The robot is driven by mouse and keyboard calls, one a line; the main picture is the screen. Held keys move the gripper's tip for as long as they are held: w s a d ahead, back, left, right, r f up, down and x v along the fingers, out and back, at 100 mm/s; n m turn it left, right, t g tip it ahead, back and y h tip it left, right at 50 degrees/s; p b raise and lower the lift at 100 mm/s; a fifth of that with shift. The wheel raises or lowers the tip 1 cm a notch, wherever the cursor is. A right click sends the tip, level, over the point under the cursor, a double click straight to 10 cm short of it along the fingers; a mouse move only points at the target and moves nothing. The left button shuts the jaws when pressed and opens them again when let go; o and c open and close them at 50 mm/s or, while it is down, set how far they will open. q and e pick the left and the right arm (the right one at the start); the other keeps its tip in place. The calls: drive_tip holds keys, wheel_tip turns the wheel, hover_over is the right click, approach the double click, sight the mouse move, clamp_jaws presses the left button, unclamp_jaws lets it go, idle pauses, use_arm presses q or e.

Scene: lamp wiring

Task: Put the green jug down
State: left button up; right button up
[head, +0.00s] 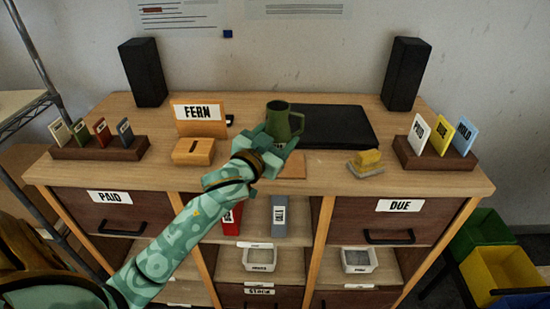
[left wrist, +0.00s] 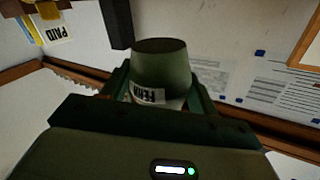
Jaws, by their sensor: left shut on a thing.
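The green jug (head: 284,118) is over the middle of the cabinet top, with its open rim up and its handle to the right. It looks roughly upright. My left gripper (head: 278,138) is shut on the jug's lower part. In the left wrist view the jug (left wrist: 160,65) sits between the two fingers of the left gripper (left wrist: 158,92). The gripper hides the jug's base, so I cannot tell whether it touches the surface. My right gripper is not in view.
A tan flat piece (head: 293,168) lies just in front of the jug. A black panel (head: 340,127) lies behind and right. The FERN sign (head: 198,113) and an orange box (head: 193,151) stand left. A yellow sponge-like block (head: 368,160) is right, near card racks (head: 432,159).

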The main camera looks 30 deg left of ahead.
use_arm(q)
drive_tip(key=shift+w+a+f, duration=0.3)
drive_tip(key=shift+f, duration=0.25)
drive_tip(key=shift+w+a+f, duration=0.25)
drive_tip(key=shift+f, duration=0.25)
drive_tip(key=shift+w+a+f+b, duration=0.3)
drive_tip(key=shift+a+f+b, duration=0.15)
drive_tip(key=shift+f+b, duration=0.15)
drive_tip(key=f+b, duration=0.1)
drive_tip(key=f, duration=0.1)
drive_tip(key=f+b, duration=0.1)
drive_tip(key=shift+w+a+f, duration=0.15)
drive_tip(key=shift+w+f, duration=0.05)
drive_tip(key=shift+f, duration=0.2)
drive_tip(key=shift+r, duration=0.2)
drive_tip(key=o, duration=1.1)
drive_tip(key=shift+f, duration=0.1)
drive_tip(key=shift+c, duration=0.2)
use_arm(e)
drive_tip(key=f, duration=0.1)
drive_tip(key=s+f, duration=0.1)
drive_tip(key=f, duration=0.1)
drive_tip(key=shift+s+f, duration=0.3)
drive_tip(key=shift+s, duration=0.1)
